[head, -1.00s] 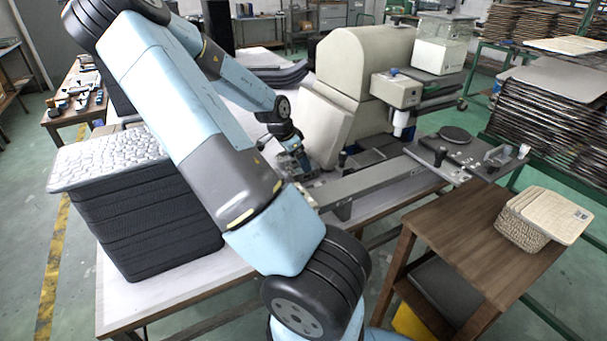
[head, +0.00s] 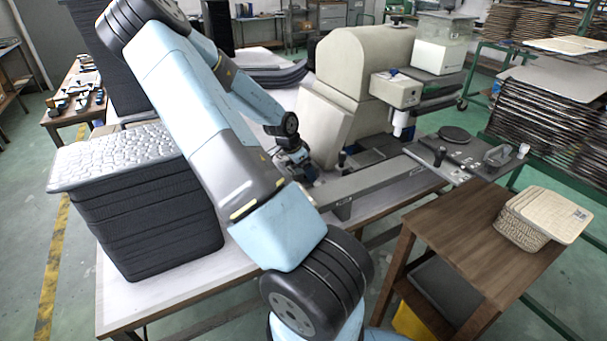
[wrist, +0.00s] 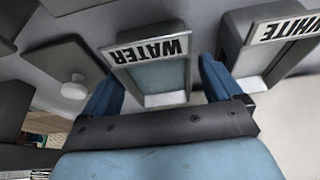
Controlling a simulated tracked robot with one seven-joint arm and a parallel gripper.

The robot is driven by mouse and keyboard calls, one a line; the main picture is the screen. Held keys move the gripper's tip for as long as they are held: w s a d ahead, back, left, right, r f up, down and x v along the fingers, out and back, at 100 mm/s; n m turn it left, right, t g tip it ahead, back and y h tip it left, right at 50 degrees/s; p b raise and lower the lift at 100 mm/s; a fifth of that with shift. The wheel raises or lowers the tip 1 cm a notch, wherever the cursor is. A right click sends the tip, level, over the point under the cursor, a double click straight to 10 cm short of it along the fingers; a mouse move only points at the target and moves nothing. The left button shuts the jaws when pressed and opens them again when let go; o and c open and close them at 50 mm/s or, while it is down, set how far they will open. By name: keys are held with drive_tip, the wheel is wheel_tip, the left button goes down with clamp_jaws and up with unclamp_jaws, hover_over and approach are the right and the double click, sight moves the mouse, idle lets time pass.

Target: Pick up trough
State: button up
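In the wrist view a small grey trough-like container labelled WATER (wrist: 150,52), with a bluish recessed panel, lies between and beyond my fingers. I cannot tell for certain that it is the trough. My gripper (wrist: 160,70) is open, with one blue finger on each side of it. I cannot tell whether the fingers touch it. In the head view my gripper (head: 303,170) is low at the base of the cream machine, at the left end of a long grey beam (head: 375,182). The container is not clear there.
A second container labelled WHITE (wrist: 283,28) is close right of the WATER one, and a grey plate with a white knob (wrist: 74,87) is at left. The cream machine (head: 362,65) rises beside my gripper. A black tray stack (head: 150,225) stands left; a wooden stand (head: 470,225) stands right.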

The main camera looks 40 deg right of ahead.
drive_tip(key=c, duration=1.2)
drive_tip(key=shift+o, duration=0.2)
drive_tip(key=shift+r, duration=0.1)
